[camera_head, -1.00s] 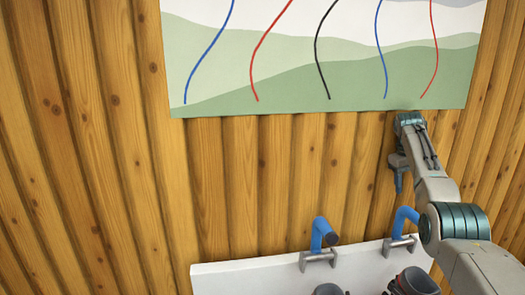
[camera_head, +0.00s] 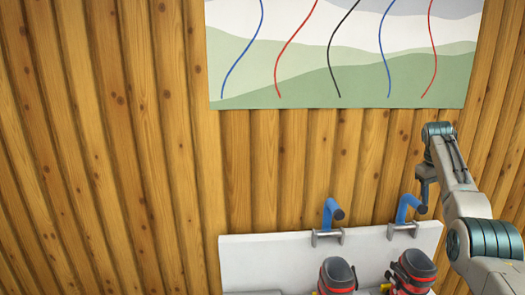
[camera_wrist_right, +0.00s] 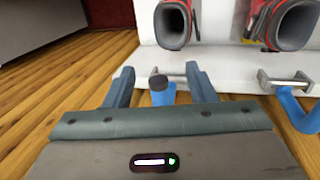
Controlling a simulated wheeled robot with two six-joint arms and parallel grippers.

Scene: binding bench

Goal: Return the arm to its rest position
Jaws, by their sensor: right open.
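My right arm comes in from the right edge of the head view. Its gripper (camera_head: 424,205) points down beside the right blue lever (camera_head: 407,207). In the right wrist view the gripper (camera_wrist_right: 160,80) has its two fingers apart, with nothing held between them. The dark-tipped end of a blue lever (camera_wrist_right: 167,94) shows between the fingers in the picture; I cannot tell how far beyond them it is. My left gripper is in neither view.
A white bench panel (camera_head: 270,250) carries the levers, including the left blue lever (camera_head: 329,213). Two dark boots with red trim, a left one (camera_head: 337,275) and a right one (camera_head: 412,270), stand before it. A picture panel (camera_head: 300,85) hangs on the plank wall (camera_head: 150,180).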

